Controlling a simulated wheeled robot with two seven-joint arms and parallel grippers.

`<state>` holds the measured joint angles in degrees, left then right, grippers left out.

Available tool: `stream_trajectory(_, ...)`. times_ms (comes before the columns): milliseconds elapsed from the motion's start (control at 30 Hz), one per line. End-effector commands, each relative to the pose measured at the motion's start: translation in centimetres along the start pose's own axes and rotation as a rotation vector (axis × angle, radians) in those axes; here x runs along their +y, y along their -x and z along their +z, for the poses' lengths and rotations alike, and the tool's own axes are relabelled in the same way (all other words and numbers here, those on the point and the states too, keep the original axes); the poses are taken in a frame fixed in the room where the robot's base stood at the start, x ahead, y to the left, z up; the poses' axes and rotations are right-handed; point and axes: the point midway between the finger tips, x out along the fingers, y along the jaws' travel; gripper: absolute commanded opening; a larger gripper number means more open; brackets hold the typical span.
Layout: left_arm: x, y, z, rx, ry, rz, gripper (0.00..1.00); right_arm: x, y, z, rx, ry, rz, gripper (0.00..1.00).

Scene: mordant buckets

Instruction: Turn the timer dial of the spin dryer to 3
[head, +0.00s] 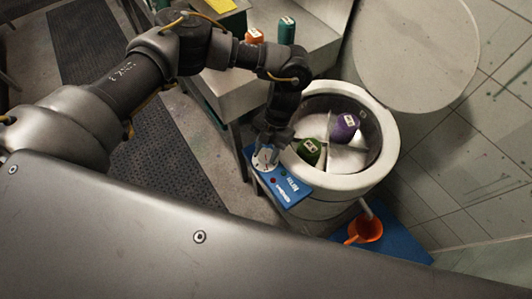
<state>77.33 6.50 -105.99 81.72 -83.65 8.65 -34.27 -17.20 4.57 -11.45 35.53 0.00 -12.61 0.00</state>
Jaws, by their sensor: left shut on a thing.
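The spin dryer is a round white tub (378,176) with its lid (415,45) open behind it. A blue control panel (285,188) sits at the tub's front left. The timer dial (264,158) is a pale disc on the panel's upper left, partly covered by my left gripper. My left gripper (268,146) reaches down from above and is shut on the dial. The dial's marks are too small to read. My right gripper is not in view.
A green spool (309,152) and a purple spool (344,127) lie inside the divided tub. An orange funnel-like vessel (366,229) stands on a blue mat (405,238) at the lower right. A bench with a teal bottle (286,30) and an orange one (254,36) stands behind.

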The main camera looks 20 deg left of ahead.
Motion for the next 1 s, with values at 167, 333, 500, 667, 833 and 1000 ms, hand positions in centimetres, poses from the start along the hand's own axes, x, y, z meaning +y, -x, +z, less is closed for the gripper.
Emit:
stream_trajectory(167, -0.2, -0.5, 0.2, -0.002, -0.157, 0.067, 0.16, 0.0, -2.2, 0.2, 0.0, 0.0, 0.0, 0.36)
stream_trajectory(333, -0.2, -0.5, 0.2, -0.001, -0.306, 0.129, 0.16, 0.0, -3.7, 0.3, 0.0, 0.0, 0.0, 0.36)
stream_trajectory(500, -0.3, -0.5, 0.1, -0.001, -0.456, 0.19, 0.16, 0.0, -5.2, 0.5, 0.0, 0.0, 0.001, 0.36)
stream_trajectory(667, -0.4, -0.5, 0.0, 0.0, -0.596, 0.248, 0.16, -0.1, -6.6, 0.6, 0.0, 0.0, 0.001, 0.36)
stream_trajectory(833, -0.5, -0.5, 0.0, 0.0, -0.735, 0.305, 0.16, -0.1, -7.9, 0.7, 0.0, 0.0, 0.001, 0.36)
stream_trajectory(1000, -0.5, -0.5, -0.1, 0.0, -0.857, 0.356, 0.16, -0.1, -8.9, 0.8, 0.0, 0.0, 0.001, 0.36)
